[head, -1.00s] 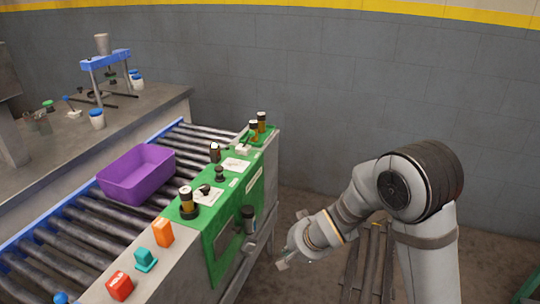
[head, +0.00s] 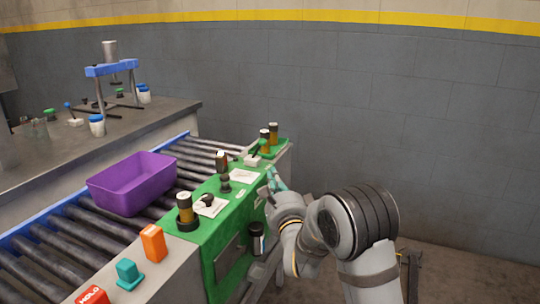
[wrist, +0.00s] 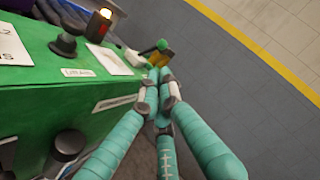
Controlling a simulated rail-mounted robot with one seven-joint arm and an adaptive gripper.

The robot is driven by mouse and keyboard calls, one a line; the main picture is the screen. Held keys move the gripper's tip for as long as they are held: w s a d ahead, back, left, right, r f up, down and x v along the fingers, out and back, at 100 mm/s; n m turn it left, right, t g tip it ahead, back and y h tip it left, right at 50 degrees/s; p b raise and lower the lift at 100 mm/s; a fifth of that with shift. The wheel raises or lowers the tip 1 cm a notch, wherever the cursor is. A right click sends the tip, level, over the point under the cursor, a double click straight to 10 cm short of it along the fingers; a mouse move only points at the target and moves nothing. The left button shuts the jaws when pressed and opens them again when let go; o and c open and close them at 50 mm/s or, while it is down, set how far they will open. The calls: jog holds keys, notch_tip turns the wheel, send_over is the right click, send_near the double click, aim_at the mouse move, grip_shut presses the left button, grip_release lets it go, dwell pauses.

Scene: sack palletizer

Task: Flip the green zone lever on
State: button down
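The lever (head: 253,159) has a pale base and a green knob, and stands near the far end of the green panel. In the wrist view its green knob (wrist: 161,46) shows just beyond my fingertips, with the stick slanting up to the right from the base. My gripper (head: 273,180) is at the panel's right side, near the lever and on the wall side of it. In the wrist view the teal fingers of my gripper (wrist: 160,82) come together at the tips, with nothing seen between them. I see no contact with the lever.
A purple bin (head: 130,188) sits on the roller conveyor (head: 72,232). Orange, teal and red controls are nearer. The space toward the wall is clear.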

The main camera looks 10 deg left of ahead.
jog(key=p+x, duration=0.4)
jog(key=x, duration=1)
jog(key=shift+w+r+p, duration=0.1)
jog(key=shift+r+p, duration=0.1)
jog(key=shift+p, duration=0.15)
